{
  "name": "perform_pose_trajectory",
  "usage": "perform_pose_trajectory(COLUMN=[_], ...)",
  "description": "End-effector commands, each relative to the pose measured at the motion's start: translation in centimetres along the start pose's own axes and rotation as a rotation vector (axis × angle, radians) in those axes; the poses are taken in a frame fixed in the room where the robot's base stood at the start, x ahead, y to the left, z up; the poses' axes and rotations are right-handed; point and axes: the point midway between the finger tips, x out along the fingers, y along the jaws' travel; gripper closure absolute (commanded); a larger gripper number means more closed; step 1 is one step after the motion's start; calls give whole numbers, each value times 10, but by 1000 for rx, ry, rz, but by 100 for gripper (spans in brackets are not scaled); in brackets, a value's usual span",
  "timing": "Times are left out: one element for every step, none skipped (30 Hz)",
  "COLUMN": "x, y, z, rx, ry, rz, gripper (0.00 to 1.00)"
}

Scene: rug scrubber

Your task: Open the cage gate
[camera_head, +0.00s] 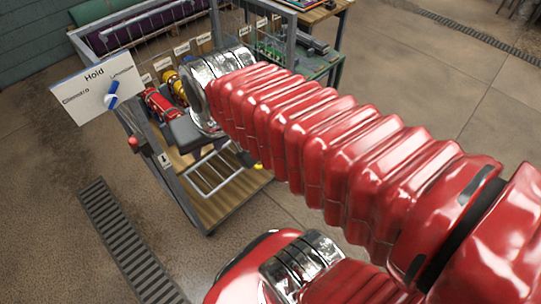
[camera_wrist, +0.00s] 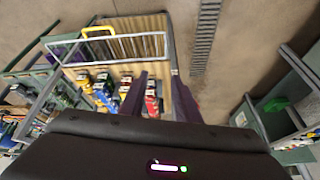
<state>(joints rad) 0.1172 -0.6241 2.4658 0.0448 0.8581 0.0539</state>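The cage gate (camera_head: 213,174) is a pale barred frame low at the front of the metal-framed cage (camera_head: 183,205), partly hidden by my arm. A yellow handle (camera_head: 258,166) shows near its right end. In the wrist view the gate (camera_wrist: 128,49) spans the cage's wooden floor, with the yellow handle (camera_wrist: 98,31) beyond it. I cannot tell whether the gate is latched. My gripper (camera_wrist: 160,78) has its two dark fingers apart, with nothing between them. It hangs over the cage, apart from the gate and handle.
Red and yellow tools (camera_head: 160,101) stand in the cage behind labels. A white sign reading "Hold" (camera_head: 92,92), with a blue knob, stands at the left. A green-topped table (camera_head: 310,62) is behind. A floor grate (camera_head: 122,240) lies left; open floor is at the right.

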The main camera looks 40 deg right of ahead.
Motion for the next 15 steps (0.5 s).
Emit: perform_pose_trajectory(x=[9,13,19,24,29,35,40,45,51,56,61,68,73,78,85], y=[8,12,18,22,27,34,39,44,51,57,62,70,76,82,91], z=[-5,-8,-12,-14,-17,-21,-23,-25,-28,-30,-31,-33,-34,-36,-36], rx=[55,86,130,162,195,239,271,304,348,382,415,459,492,527,572], ry=[-17,-23,-33,-41,-47,-54,-61,-68,-75,-81,-87,-95,-99,-105,-112], rz=[9,12,18,22,25,30,34,39,44,48,52,58,63,67,73], gripper=[70,70,70,70,70,70,70,70,70,70,70,70,70,70,70])
